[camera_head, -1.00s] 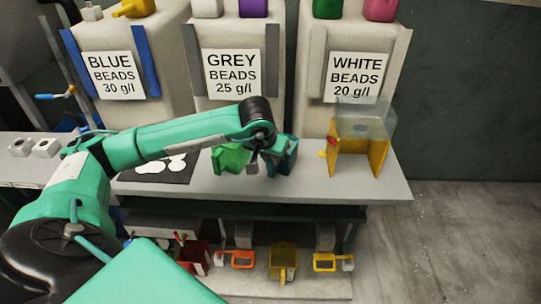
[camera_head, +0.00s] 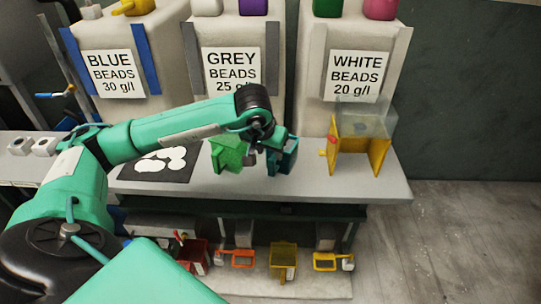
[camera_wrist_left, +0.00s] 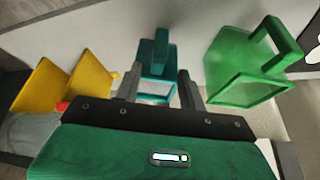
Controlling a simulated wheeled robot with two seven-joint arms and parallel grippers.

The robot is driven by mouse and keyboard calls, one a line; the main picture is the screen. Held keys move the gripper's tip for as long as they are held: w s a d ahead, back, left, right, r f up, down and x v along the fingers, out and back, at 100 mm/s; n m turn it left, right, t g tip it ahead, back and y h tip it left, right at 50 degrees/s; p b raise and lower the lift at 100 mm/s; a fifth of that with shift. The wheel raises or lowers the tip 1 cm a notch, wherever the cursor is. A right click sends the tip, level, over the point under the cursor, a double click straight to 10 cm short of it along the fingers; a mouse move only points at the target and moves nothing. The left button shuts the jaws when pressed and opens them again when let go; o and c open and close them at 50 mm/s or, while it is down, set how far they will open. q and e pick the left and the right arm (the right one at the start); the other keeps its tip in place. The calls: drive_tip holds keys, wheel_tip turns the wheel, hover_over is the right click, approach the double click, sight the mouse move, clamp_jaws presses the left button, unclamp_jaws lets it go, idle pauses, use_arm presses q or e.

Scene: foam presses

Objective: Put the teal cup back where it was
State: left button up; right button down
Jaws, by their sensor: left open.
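The teal cup (camera_head: 287,158) stands on the grey bench, to the right of the green cup (camera_head: 229,154). My left gripper (camera_head: 262,150) is at its left side in the head view and partly hides it. In the left wrist view, the open fingers (camera_wrist_left: 158,88) lie on either side of the teal cup (camera_wrist_left: 156,60), whose handle points away. I cannot tell whether they touch it. The green cup (camera_wrist_left: 243,65) is to the right there, apart from the fingers. My right gripper is not in view.
A yellow stand with a clear top (camera_head: 376,155) is at the bench's right end. A dark mat (camera_head: 135,172) with white discs lies left. Bead bins labelled blue, grey and white stand behind. Several scoops, one yellow (camera_head: 283,258), rest on the lower shelf.

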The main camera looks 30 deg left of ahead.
use_arm(q)
drive_tip(key=v, duration=0.9)
drive_tip(key=shift+b, duration=0.35)
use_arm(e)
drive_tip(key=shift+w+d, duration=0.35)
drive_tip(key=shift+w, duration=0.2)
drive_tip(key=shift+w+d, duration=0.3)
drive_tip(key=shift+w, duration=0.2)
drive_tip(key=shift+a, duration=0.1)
